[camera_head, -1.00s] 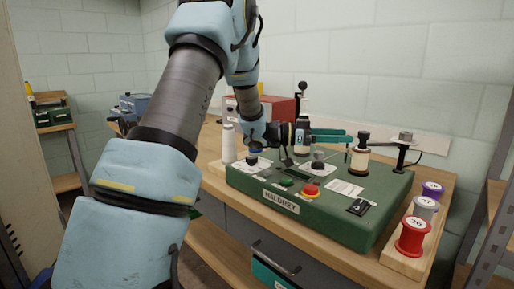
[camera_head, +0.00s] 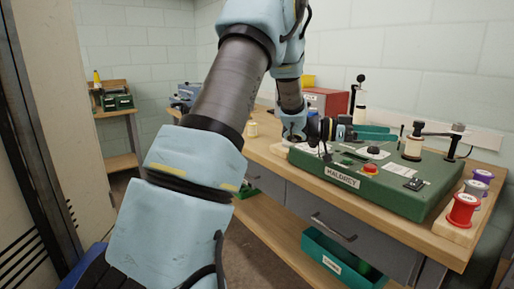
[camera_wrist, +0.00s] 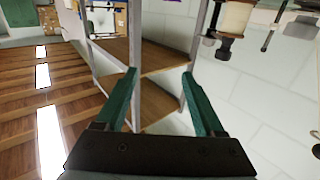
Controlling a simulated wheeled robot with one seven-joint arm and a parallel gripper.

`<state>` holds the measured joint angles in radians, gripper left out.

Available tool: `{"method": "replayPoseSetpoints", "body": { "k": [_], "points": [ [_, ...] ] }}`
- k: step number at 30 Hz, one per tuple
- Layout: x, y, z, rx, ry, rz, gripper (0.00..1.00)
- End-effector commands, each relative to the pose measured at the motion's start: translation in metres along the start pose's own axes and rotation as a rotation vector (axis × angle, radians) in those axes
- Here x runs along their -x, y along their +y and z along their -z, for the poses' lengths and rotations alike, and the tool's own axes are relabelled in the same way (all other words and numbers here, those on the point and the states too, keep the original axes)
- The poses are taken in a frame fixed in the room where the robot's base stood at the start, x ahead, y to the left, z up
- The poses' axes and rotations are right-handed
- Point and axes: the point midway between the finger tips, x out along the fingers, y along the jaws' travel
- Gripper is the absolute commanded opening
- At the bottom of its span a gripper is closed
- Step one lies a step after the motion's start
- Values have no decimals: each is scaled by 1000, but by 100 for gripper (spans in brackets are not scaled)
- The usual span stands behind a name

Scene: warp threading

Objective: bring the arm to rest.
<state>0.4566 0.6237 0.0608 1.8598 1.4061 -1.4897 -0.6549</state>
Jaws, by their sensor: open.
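My gripper (camera_head: 376,132) has two green fingers and appears over the back of the green machine (camera_head: 385,198) in the head view. It points to the right, and its height above the machine is hard to judge. In the wrist view the fingers of my gripper (camera_wrist: 162,75) stand wide apart with nothing held between them. My blue and grey arm reaches across the middle of the head view and hides part of the bench behind it.
The machine stands on a wooden bench (camera_head: 268,150). A red spool (camera_head: 462,209) and others stand on a rack at right. A dark post with a cream spool (camera_head: 413,147) rises behind. A green bin (camera_head: 335,262) sits below. The wrist view shows a shelf unit (camera_wrist: 155,55).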

Motion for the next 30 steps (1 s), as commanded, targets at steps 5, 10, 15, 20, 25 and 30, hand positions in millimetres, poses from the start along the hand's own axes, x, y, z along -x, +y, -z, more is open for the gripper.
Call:
{"method": "replayPoseSetpoints", "body": {
  "k": [5,10,15,20,25,30],
  "points": [
    [6,-10,2,-9,-14,63,70],
    [18,-27,3,-22,-45,176,70],
    [38,-48,3,-29,-93,326,70],
    [74,-72,0,-20,-171,530,70],
    [141,-89,-9,38,-308,812,70],
    [248,-64,-39,234,-547,1160,70]
  ]
}}
